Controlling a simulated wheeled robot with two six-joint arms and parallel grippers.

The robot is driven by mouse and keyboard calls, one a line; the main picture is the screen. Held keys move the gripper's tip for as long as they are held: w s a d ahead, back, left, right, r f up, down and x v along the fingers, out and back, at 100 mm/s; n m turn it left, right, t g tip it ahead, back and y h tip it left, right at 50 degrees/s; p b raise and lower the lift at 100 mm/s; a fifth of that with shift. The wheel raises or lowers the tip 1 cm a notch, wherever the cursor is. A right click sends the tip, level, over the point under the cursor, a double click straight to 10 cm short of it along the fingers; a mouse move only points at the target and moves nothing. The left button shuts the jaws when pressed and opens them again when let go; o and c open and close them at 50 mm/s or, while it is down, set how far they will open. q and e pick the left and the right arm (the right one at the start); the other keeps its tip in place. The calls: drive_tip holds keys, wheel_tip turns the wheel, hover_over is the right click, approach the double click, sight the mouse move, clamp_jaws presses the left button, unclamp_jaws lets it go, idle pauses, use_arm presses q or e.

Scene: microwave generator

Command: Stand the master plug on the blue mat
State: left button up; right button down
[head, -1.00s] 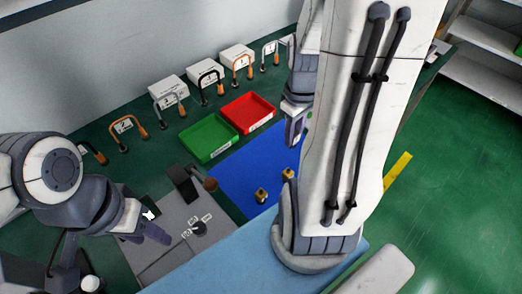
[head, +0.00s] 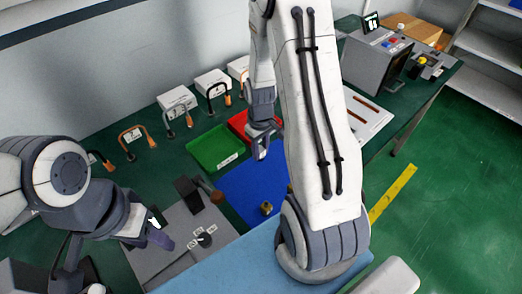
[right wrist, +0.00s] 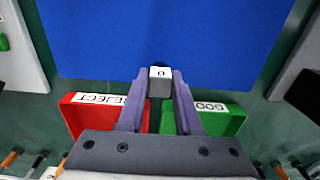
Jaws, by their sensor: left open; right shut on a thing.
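The blue mat (head: 236,187) lies on the green bench below the trays, partly hidden by my right arm; it also fills the top of the right wrist view (right wrist: 190,35). My right gripper (head: 261,151) is above the mat's far part. In the right wrist view its fingers are shut on a small grey plug (right wrist: 160,88) with a white, marked top, seemingly the master plug. Whether it touches the mat is unclear. A dark and brass plug (head: 266,208) stands near the mat's front edge. My left gripper (head: 154,235) is open and empty over the grey plate.
A green tray (head: 216,149) and a red tray (right wrist: 82,112) stand behind the mat. A grey plate (head: 172,262) with a dark stand (head: 188,193) lies left of the mat. A grey machine (head: 375,65) is at right.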

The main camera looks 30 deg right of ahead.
drive_tip(key=shift+f, duration=0.55)
drive_tip(key=shift+f, duration=0.25)
drive_tip(key=c, duration=0.6)
unclamp_jaws()
drive_tip(key=shift+r, duration=0.1)
drive_tip(key=shift+r, duration=0.1)
